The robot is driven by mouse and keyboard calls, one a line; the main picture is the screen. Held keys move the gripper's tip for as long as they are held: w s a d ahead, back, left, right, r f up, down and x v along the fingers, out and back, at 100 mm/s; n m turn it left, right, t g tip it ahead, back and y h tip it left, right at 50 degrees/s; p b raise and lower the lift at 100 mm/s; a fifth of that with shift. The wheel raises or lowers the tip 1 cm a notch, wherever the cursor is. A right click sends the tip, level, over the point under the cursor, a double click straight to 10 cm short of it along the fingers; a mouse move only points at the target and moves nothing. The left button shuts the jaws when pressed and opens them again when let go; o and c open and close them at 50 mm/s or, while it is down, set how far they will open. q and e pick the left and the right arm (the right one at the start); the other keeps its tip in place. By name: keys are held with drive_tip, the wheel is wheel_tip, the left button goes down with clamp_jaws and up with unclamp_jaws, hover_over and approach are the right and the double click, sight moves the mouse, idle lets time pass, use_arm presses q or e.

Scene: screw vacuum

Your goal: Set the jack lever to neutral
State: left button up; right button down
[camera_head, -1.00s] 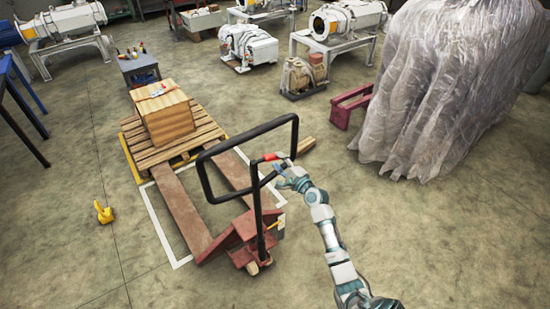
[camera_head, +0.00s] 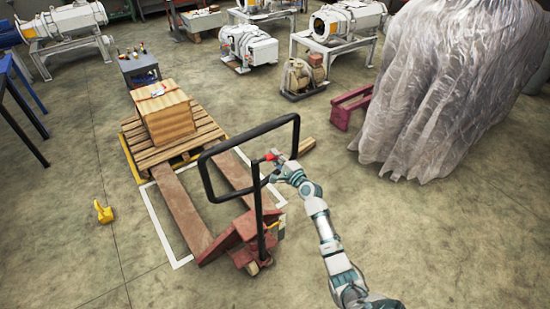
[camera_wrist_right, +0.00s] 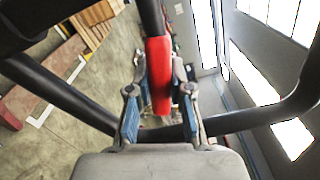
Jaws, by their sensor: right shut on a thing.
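The pallet jack (camera_head: 240,235) is dark red with a black loop handle (camera_head: 205,180) that stands up from its base. The red jack lever (camera_head: 268,157) sits on the handle post, inside the loop. My right gripper (camera_head: 277,164) is at the lever, and its fingertips partly hide it. In the right wrist view, the lever (camera_wrist_right: 159,75) lies between the two blue-padded fingers of my right gripper (camera_wrist_right: 160,105), which are closed on it. My left gripper is not in view.
A plastic-wrapped bulk (camera_head: 450,90) stands at the right. A small yellow object (camera_head: 103,212) lies on the floor at the left. Open floor surrounds the jack.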

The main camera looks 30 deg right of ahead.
wheel_tip(320, 180, up, 2)
drive_tip(key=n, duration=0.2)
drive_tip(key=n+p, duration=0.1)
drive_tip(key=shift+a+r+n, duration=0.1)
drive_tip(key=shift+r+n, duration=0.15)
drive_tip(key=shift+n, duration=0.05)
drive_tip(key=shift+f, duration=0.1)
drive_tip(key=c, duration=1.5)
unclamp_jaws()
drive_tip(key=o, duration=0.5)
drive_tip(key=shift+c, duration=0.2)
drive_tip(key=shift+s, duration=0.1)
drive_tip(key=s+d, duration=0.1)
drive_tip(key=s, duration=1)
drive_tip(key=shift+s, duration=0.35)
